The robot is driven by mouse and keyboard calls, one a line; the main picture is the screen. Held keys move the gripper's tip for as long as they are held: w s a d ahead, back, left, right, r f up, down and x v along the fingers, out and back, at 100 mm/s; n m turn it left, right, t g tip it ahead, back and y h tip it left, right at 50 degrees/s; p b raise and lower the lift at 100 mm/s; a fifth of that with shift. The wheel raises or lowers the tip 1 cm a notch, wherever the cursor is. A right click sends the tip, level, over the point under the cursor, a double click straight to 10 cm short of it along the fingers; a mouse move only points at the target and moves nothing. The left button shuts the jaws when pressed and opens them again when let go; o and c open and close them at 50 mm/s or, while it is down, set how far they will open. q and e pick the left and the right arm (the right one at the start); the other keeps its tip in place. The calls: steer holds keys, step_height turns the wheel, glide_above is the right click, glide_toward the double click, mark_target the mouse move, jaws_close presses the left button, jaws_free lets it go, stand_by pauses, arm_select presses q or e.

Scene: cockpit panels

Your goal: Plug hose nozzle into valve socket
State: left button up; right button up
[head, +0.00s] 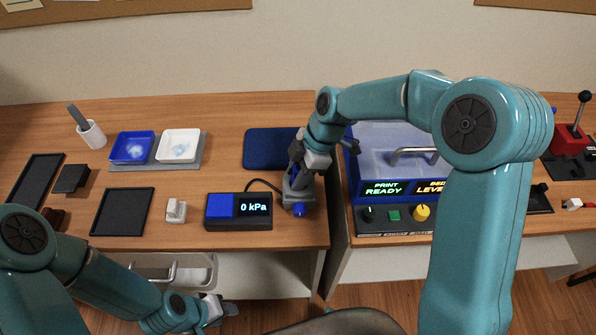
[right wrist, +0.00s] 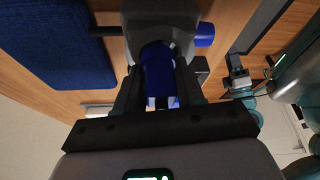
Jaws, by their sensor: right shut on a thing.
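My right gripper (head: 296,172) is over the grey valve block (head: 299,196), beside the gauge box (head: 238,209) reading 0 kPa. In the right wrist view the gripper (right wrist: 160,92) is shut on a blue cylindrical piece, which looks like the hose nozzle (right wrist: 158,72). The nozzle's far end meets the rounded opening of the grey valve block (right wrist: 160,20); I cannot tell how deep it sits. A blue knob (right wrist: 204,35) sticks out from the block's side; in the head view it faces front (head: 299,210). My left gripper (head: 216,308) hangs low at the desk's front; its jaws are unclear.
A dark cable (head: 264,183) runs from the gauge box toward the valve block. A dark blue pad (head: 270,149) lies behind. A blue printer-like machine (head: 388,165) stands close on the right desk. Blue (head: 132,147) and white (head: 178,145) trays lie left. A gap separates the desks.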

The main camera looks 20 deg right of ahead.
steer(key=shift+s, duration=0.3)
steer(key=shift+w, duration=0.15)
steer(key=shift+b, duration=0.65)
stand_by(1.6)
steer(key=shift+f+b, duration=0.3)
